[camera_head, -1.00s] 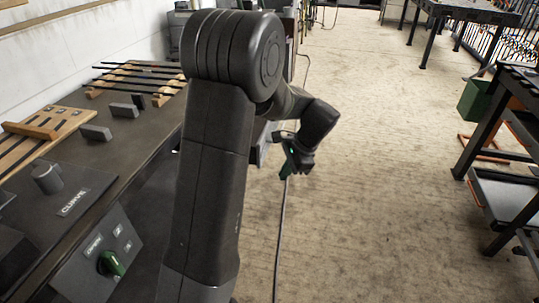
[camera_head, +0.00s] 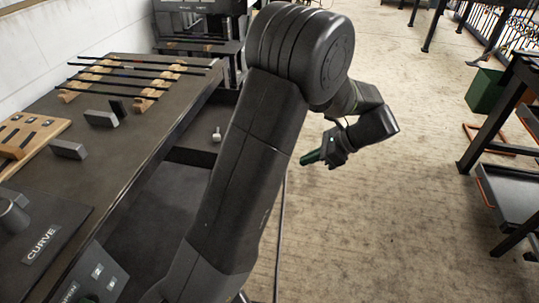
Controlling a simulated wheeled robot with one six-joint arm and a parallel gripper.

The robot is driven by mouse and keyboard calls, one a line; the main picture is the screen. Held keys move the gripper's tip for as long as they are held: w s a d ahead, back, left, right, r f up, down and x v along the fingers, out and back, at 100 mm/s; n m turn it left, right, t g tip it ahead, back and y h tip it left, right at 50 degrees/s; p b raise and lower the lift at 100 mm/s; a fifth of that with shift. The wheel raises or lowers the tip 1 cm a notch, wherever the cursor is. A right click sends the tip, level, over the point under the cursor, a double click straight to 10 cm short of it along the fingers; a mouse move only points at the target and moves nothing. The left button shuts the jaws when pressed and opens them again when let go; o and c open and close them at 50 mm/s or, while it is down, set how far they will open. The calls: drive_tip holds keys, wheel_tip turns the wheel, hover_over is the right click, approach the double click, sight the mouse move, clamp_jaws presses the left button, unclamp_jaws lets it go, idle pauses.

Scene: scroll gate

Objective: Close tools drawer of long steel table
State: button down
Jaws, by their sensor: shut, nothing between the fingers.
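The long steel table (camera_head: 130,150) runs along the left side, its dark top seen from above. A dark drawer-like part (camera_head: 192,155) juts out to the right from under the table's edge, with a small pale object (camera_head: 216,135) at it; my arm hides its right end. I cannot tell how far it is pulled out.
Thin dark rods (camera_head: 140,67) lie on wooden racks on the table, with small grey blocks (camera_head: 68,149) nearby. A panel marked CURVE (camera_head: 42,246) is at the near left. A dark stand (camera_head: 500,190) is at right. Open floor (camera_head: 390,220) lies between.

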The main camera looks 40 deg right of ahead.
sight(187, 153)
drive_tip(key=w+a+r+b+x, duration=0.1)
drive_tip(key=r+x, duration=0.1)
drive_tip(key=x, duration=1)
drive_tip(key=shift+w+a+f, duration=0.2)
drive_tip(key=shift+w+a, duration=0.1)
drive_tip(key=shift+w, duration=0.25)
drive_tip(key=w+a+p, duration=0.1)
drive_tip(key=w+a, duration=0.4)
drive_tip(key=w, duration=0.1)
drive_tip(key=w+a+p, duration=0.1)
drive_tip(key=w+a, duration=0.5)
drive_tip(key=w, duration=0.1)
drive_tip(key=w+a+p, duration=0.1)
drive_tip(key=w+a, duration=0.5)
drive_tip(key=shift+w, duration=0.4)
drive_tip(key=shift+w+a, duration=0.1)
drive_tip(key=shift+w, duration=0.15)
drive_tip(key=shift+r, duration=0.1)
